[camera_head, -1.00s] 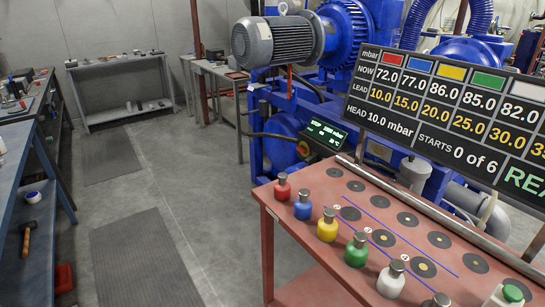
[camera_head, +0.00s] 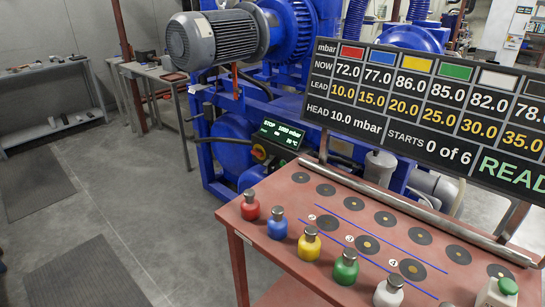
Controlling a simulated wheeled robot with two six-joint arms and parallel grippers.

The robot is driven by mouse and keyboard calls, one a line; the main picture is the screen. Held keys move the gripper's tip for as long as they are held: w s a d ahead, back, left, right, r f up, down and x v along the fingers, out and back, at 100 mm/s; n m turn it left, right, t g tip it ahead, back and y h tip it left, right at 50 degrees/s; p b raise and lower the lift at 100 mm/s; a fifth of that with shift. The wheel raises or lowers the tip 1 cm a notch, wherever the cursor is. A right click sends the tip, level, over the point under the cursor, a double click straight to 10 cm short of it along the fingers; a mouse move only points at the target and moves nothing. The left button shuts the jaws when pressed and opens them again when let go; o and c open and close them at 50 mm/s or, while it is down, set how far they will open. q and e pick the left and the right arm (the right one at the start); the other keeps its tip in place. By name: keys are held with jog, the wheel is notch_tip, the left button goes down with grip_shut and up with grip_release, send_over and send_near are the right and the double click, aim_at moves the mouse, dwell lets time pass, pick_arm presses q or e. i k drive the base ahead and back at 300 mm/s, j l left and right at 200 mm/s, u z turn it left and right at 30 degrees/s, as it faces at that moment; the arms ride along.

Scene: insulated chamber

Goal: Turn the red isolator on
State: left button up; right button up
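A small red rotary switch on a yellow plate (camera_head: 259,153), which looks like the isolator, sits on the blue pump machine (camera_head: 232,130) just below a dark display panel (camera_head: 282,133). The display reads STOP and about 1000 mbar in green. The switch is too small to tell its position. Neither of my grippers is in view.
A red table (camera_head: 290,195) in front carries a row of red (camera_head: 250,206), blue (camera_head: 277,223), yellow (camera_head: 309,243), green (camera_head: 345,267) and white weights, plus dark discs. A readout board (camera_head: 430,110) stands behind it. Grey floor (camera_head: 150,220) is free at left.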

aim_at(258, 152)
jog(key=i+j+z, duration=0.15)
jog(key=j+z, duration=0.15)
jog(key=z, duration=0.2)
jog(key=i+j+z, duration=0.1)
jog(key=j+z, duration=0.2)
jog(key=z, duration=0.2)
jog(key=j+z, duration=0.35)
jog(key=z, duration=0.15)
